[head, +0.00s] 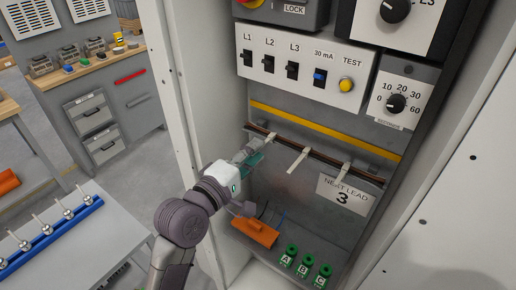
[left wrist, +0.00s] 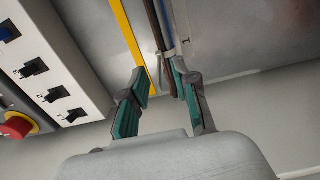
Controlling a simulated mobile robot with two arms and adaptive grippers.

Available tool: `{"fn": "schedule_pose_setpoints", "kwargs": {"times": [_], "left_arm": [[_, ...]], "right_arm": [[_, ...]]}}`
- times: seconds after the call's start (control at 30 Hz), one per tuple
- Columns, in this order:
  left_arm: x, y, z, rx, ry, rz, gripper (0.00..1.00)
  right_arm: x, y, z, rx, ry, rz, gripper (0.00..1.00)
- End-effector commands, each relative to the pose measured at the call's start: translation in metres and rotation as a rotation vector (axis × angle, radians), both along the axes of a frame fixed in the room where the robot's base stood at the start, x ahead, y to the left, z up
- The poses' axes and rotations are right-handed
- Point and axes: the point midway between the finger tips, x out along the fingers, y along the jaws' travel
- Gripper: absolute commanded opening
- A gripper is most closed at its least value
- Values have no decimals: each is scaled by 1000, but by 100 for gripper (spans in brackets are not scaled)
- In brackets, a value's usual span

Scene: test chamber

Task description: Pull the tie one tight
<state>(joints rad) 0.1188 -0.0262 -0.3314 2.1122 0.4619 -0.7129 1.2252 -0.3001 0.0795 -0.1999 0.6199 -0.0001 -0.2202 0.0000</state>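A dark cable bundle (head: 318,155) runs across the back panel of the open cabinet, with pale cable ties on it. The leftmost tie (head: 270,138) is at my left gripper (head: 254,157) and partly hidden by it. A second tie (head: 298,161) and a third tie (head: 343,174) hang farther right. In the left wrist view the fingers of my left gripper (left wrist: 160,74) stand apart with a visible gap. My right gripper is not in view.
Switches (head: 291,70) and a timer dial (head: 397,103) sit above the bundle, with a yellow strip (head: 325,131) between. A sign (head: 344,196) reads "NEXT LEAD 3". An orange tool (head: 255,232) and green lettered connectors (head: 305,266) are below. The cabinet's side wall (head: 178,75) is close to my left arm.

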Motion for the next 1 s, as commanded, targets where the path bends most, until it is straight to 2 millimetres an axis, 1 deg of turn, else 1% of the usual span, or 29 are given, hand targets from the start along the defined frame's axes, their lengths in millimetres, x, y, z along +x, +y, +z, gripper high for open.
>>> {"fn": "schedule_pose_setpoints", "kwargs": {"times": [0.17,0.8,1.0], "left_arm": [[-4,3,1,1,-1,1,29],[-45,33,0,1,1,0,29],[-49,35,1,-1,-1,0,29]], "right_arm": [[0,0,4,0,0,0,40],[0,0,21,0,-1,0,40],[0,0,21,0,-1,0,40]]}}
